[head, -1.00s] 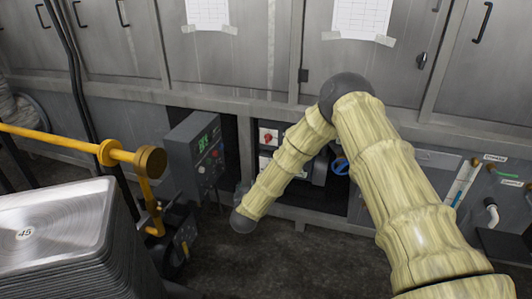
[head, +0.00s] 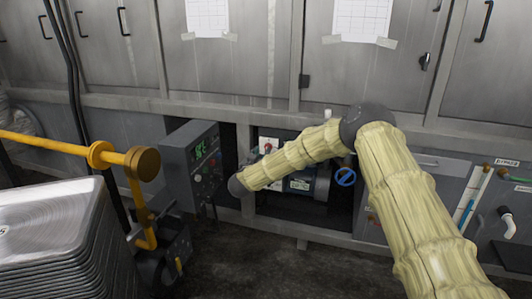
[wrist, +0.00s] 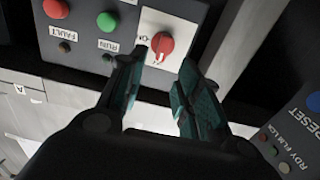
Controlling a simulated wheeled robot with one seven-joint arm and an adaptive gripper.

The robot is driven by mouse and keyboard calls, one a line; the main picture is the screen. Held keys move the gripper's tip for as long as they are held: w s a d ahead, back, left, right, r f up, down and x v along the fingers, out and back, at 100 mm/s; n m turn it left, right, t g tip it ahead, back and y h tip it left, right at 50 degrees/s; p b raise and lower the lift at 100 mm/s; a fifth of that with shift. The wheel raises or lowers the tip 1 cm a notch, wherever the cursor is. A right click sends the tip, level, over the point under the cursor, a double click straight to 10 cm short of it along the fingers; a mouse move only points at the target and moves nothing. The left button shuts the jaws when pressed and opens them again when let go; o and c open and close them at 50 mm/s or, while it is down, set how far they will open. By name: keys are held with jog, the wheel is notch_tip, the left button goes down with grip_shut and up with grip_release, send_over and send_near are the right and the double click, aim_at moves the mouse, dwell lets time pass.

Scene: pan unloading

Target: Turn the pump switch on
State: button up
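The red rotary switch knob (wrist: 163,43) sits on a white plate with "ON" lettering beside it, in the wrist view. My gripper (wrist: 163,63) is open, with one teal-padded finger on each side just below the knob. The knob lies at the gap between the fingertips, and I cannot tell whether either finger touches it. In the head view, a red knob on a white plate (head: 268,144) shows in the recess behind my forearm and looks like the same switch. My gripper is hidden in the head view.
A blue valve wheel (head: 346,177) is to the right. Stacked metal pans (head: 50,225) and a yellow rail (head: 60,143) are at left.

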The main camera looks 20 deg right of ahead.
aim_at(266, 147)
jog(key=x, duration=0.2)
jog(key=b+x, duration=0.1)
jog(key=x, duration=0.1)
jog(key=shift+f, duration=0.2)
jog(key=shift+b+x, duration=0.3)
jog(key=shift+x, duration=0.6)
jog(key=shift+r, duration=0.15)
jog(key=shift+c, duration=0.4)
grip_shut()
